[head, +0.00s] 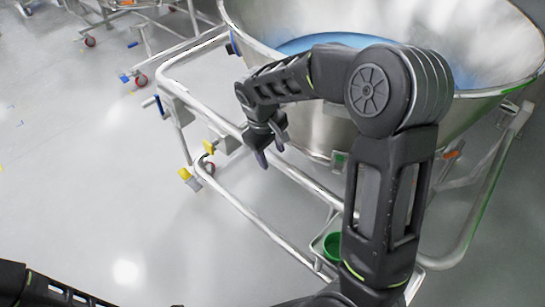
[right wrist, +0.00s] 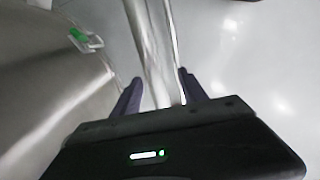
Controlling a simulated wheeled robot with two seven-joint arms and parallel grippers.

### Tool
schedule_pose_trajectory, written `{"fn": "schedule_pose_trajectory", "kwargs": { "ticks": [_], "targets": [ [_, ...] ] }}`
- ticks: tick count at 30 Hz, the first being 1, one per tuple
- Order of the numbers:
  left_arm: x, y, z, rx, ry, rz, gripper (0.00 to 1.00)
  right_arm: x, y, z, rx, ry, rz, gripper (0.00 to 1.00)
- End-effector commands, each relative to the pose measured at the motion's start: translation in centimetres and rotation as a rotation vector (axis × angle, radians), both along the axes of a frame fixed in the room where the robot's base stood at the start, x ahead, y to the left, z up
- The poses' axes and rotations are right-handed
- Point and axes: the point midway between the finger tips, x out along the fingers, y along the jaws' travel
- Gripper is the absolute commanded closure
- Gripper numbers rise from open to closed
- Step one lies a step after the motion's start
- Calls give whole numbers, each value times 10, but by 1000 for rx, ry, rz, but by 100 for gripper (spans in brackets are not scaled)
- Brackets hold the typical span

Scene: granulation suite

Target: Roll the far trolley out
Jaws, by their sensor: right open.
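A large steel bowl (head: 480,40) with blue inside sits in a trolley of steel tubes (head: 195,47) in front of me. Another trolley (head: 150,45) with red-wheeled casters shows only in part at the top left; I cannot tell for sure which one is the far trolley. My right gripper (head: 272,150) is at the near side of the bowl trolley, by its rail. In the right wrist view, the open fingers of this gripper (right wrist: 160,92) stand on either side of a steel tube (right wrist: 153,45), with gaps showing. My left gripper is out of view; only part of my left arm shows.
Casters with yellow parts (head: 187,175) stand at the bowl trolley's left corner. A green caster part (head: 332,247) shows low at its near side. The grey floor (head: 80,180) on the left is clear. My right arm hides part of the bowl and frame.

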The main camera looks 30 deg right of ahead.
Motion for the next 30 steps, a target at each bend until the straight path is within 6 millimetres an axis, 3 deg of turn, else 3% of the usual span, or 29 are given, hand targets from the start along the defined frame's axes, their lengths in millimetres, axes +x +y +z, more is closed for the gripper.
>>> {"fn": "schedule_pose_trajectory", "kwargs": {
  "ticks": [3,9,26,30],
  "targets": [
    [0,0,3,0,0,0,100,0,5,22,1,-4,1,50],
    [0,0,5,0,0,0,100,-2,9,44,1,0,1,50],
    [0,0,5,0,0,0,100,-2,10,46,1,0,1,50],
    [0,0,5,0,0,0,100,8,14,46,17,-43,6,50]
  ]
}}
